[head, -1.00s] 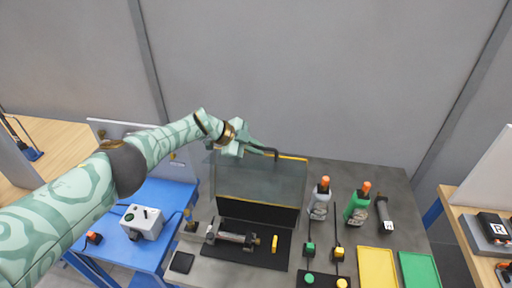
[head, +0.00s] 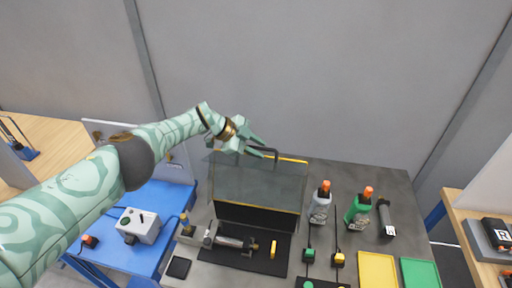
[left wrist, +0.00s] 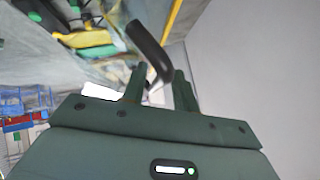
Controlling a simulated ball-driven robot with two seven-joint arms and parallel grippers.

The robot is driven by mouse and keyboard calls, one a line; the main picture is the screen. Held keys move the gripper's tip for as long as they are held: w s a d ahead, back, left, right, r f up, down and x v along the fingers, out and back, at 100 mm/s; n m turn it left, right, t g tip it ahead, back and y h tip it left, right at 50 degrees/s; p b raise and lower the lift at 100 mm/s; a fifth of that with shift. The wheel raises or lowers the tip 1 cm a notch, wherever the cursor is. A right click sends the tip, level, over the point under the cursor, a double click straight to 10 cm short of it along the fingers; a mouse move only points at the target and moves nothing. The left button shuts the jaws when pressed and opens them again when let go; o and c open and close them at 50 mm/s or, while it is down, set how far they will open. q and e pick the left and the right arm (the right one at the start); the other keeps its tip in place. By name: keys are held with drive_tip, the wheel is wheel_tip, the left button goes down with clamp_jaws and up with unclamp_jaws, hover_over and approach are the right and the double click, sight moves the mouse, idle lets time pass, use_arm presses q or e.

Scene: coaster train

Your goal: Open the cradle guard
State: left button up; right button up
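The cradle guard (head: 265,185) is a clear smoky panel with a yellow-edged top. It stands raised at the back of the grey bench, leaving the cradle (head: 235,242) with its metal cylinder uncovered in front. The guard's black bent handle (head: 268,151) is at its top edge. My left gripper (head: 252,145) is at this handle, its fingers spread apart. In the left wrist view the handle (left wrist: 150,50) reaches down between the two open fingertips (left wrist: 160,85); contact cannot be told. My right gripper is out of view.
Two orange-capped bottles (head: 320,203) (head: 358,208) and a dark handheld tool (head: 385,217) stand right of the guard. Yellow (head: 377,270) and green (head: 420,272) trays lie at front right. A blue table (head: 160,205) with a grey switch box (head: 139,225) is at left. A grey wall is behind.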

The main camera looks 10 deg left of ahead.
use_arm(q)
drive_tip(key=shift+s+f, duration=0.15)
drive_tip(key=shift+f, duration=0.05)
drive_tip(key=shift+r, duration=0.1)
drive_tip(key=p+v, duration=0.4)
drive_tip(key=v, duration=0.3)
drive_tip(key=shift+r+p, duration=0.1)
drive_tip(key=shift+p, duration=0.3)
drive_tip(key=v, duration=0.9)
drive_tip(key=shift+a, duration=0.1)
